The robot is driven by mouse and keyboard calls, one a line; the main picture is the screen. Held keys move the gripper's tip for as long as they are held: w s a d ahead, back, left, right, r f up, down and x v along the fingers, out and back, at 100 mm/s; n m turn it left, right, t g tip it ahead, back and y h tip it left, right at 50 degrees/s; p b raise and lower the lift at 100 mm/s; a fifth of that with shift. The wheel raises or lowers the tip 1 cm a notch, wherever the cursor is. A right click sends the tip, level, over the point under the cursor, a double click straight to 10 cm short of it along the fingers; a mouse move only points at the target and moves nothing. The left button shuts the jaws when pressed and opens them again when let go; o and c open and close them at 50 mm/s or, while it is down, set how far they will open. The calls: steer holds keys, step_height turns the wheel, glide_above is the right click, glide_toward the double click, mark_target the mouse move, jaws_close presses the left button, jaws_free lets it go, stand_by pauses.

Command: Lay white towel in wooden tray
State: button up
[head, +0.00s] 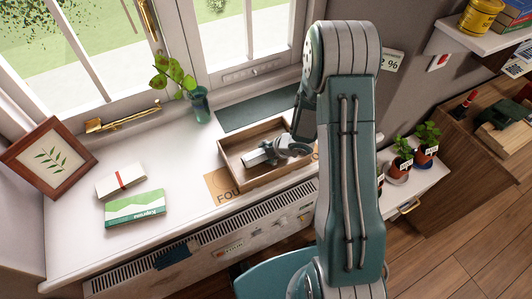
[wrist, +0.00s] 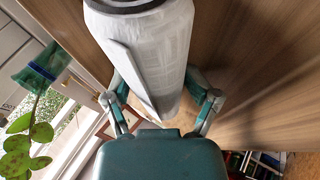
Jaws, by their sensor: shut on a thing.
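The wooden tray (head: 278,176) is a shallow brown box on the white sill top, right of the plant. My gripper (head: 262,154) is over the inside of the tray, partly hidden by my arm. In the wrist view my gripper (wrist: 158,88) is shut with a finger on each side of the white towel (wrist: 146,50), which is a rolled cylinder with a loose edge along it. Wood grain fills the view behind the towel. I cannot tell whether the towel touches the tray floor. The towel is not clearly distinct from my gripper in the head view.
A plant in a teal vase (head: 199,105) stands behind left of the tray. A dark green mat (head: 256,112) lies behind it. A green box (head: 134,208), a white banded bundle (head: 120,180) and a picture frame (head: 48,159) are at left. Potted plants (head: 402,160) stand at right.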

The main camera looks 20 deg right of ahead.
steer(key=shift+o, duration=0.4)
steer(key=shift+s+d+f, duration=0.1)
steer(key=shift+f, duration=0.3)
steer(key=o, duration=1.1)
steer(key=shift+c, duration=0.2)
steer(key=shift+d, duration=0.1)
steer(key=shift+r, duration=0.1)
steer(key=shift+w+r, duration=0.2)
steer(key=v, duration=1.2)
steer(key=shift+r, duration=0.25)
